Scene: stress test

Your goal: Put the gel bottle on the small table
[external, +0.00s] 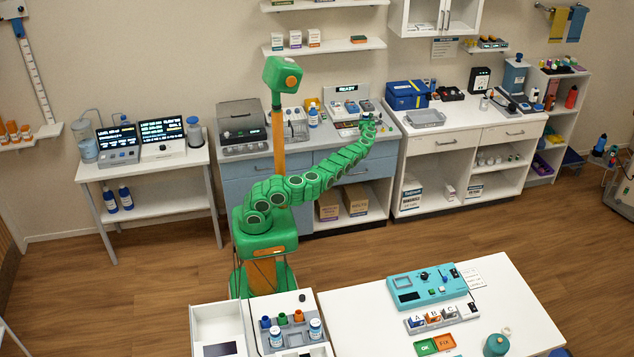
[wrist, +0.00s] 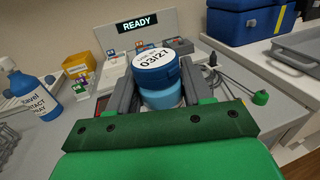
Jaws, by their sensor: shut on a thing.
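In the wrist view, my gripper (wrist: 158,92) is shut on a blue round container (wrist: 155,75) with a white top label reading 03/27. It is between the two grey fingers; whether it is the gel bottle I cannot tell. In the external view my gripper (external: 368,126) is over the back counter, and the held container is too small to make out there. A white table (external: 160,165) with displays stands at the left, and a larger white table (external: 365,320) is in front. Which one is the small table is not marked.
A blue spray bottle (wrist: 30,88) stands left of my gripper on the counter. A READY display (wrist: 137,22) is behind the held container. A blue case (wrist: 245,20) and a grey tray (wrist: 300,55) are to the right. Open floor (external: 170,270) lies in front of the left table.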

